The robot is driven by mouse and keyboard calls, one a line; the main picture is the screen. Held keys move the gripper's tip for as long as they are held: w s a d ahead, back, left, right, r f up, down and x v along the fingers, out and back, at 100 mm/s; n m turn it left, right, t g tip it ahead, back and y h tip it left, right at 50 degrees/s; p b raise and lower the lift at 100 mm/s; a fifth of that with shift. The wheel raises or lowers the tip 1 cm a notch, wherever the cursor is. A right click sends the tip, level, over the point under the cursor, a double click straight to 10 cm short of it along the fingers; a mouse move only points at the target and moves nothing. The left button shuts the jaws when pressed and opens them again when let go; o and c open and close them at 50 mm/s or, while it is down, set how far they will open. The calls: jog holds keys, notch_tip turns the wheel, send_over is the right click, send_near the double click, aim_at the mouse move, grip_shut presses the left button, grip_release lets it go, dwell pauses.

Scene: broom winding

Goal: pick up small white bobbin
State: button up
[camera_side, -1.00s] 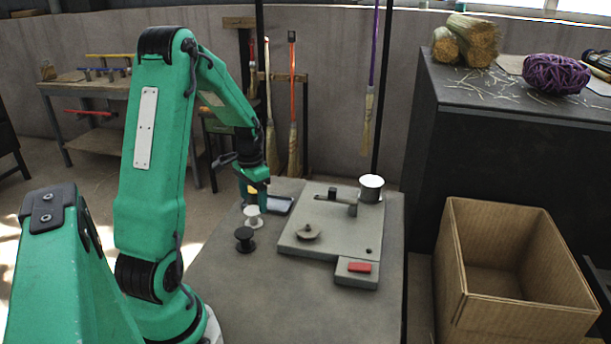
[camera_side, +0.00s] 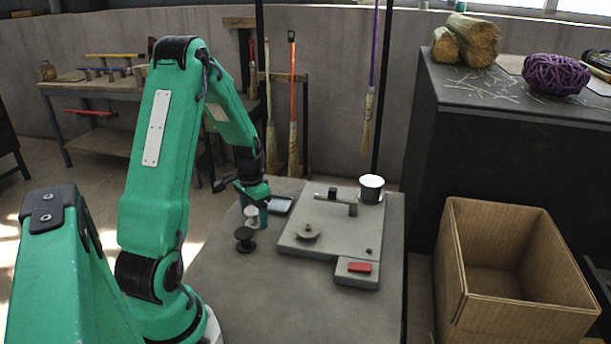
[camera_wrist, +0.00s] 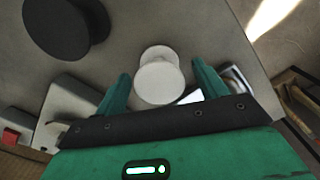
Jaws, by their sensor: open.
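The small white bobbin (camera_side: 251,217) stands on the grey table (camera_side: 220,290), just behind the black bobbin (camera_side: 244,239). In the wrist view the white bobbin (camera_wrist: 158,80) lies between and slightly ahead of the two green fingers of my gripper (camera_wrist: 160,88). The fingers are apart, with a gap on each side of the bobbin. In the side view my gripper (camera_side: 257,205) is low at the white bobbin, and its fingers partly hide it.
A grey winding plate (camera_side: 300,240) with a larger white spool (camera_side: 371,188) and a red switch (camera_side: 359,267) is to the right. A small tray (camera_side: 280,205) lies behind the gripper. A cardboard box (camera_side: 450,290) stands right of the table.

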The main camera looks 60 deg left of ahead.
aim_at(255, 210)
dwell(0.3)
jog(key=c, duration=1.1)
jog(key=shift+o, duration=0.2)
jog(key=shift+r, duration=0.75)
jog(key=r, duration=0.3)
jog(key=shift+w+d+r, duration=0.1)
jog(key=shift+w+d, duration=0.05)
jog(key=shift+d, duration=0.2)
jog(key=w+d+r, duration=0.2)
jog(key=d+r, duration=0.4)
jog(key=d, duration=0.4)
jog(key=shift+w+d+r, duration=0.15)
jog(key=shift+w+d, duration=0.1)
jog(key=shift+d, duration=0.1)
jog(key=shift+w, duration=0.15)
jog(key=shift+w+d+r, duration=0.15)
jog(key=shift+w+d, duration=0.5)
jog(key=shift+w, duration=0.3)
jog(key=shift+w+d+r, duration=0.2)
jog(key=shift+w+d, duration=0.4)
jog(key=shift+w, duration=0.4)
jog(key=shift+w+d+r, duration=0.15)
jog(key=shift+w+d, duration=0.5)
jog(key=shift+w, duration=0.3)
